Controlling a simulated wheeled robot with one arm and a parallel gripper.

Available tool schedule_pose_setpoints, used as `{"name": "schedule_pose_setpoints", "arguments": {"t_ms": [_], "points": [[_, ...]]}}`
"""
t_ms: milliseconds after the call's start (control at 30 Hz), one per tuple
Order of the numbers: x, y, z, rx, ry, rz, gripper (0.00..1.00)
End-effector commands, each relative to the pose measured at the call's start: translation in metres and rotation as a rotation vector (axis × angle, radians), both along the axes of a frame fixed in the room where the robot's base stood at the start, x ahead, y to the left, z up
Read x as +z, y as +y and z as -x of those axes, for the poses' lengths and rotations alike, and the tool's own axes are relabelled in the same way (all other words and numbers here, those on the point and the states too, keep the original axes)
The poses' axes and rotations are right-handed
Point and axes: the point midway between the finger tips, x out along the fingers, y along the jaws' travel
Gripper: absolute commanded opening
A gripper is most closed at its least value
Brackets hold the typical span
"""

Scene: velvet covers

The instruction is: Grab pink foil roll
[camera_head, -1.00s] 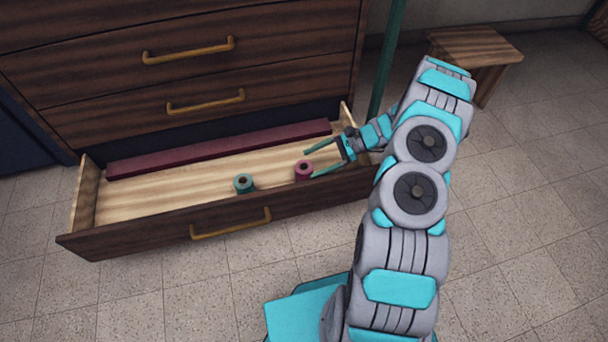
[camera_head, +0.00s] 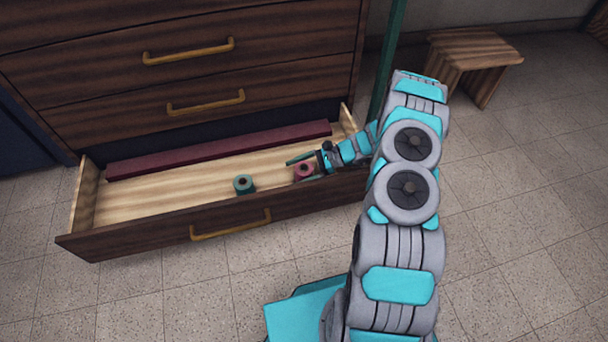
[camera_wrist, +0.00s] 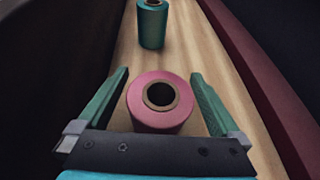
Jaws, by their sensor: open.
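The pink foil roll (camera_head: 303,171) stands upright in the open bottom drawer, near its front wall and right of the middle. In the wrist view the pink foil roll (camera_wrist: 160,103) sits between the two green fingers, with its dark core hole facing up. My gripper (camera_head: 302,168) is open and low in the drawer, one finger on each side of the roll. In the wrist view my gripper (camera_wrist: 160,85) shows a small gap on each side of the roll.
A teal roll (camera_head: 243,184) stands left of the pink one and also shows in the wrist view (camera_wrist: 152,24). A long dark red bar (camera_head: 220,150) lies along the drawer's back. The drawer (camera_head: 150,235) has a front wall close to the rolls. A wooden stool (camera_head: 475,50) stands at the right.

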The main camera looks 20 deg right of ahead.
Motion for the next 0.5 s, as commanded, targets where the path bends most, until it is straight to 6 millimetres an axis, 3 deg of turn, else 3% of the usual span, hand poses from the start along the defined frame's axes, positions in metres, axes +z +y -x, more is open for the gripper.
{"name": "schedule_pose_setpoints", "arguments": {"t_ms": [233,500], "points": [[-0.0007,0.0016,-0.0003,0.000,-0.001,0.000,1.00],[-0.0007,0.0016,-0.0002,0.000,-0.001,0.000,0.70]]}}
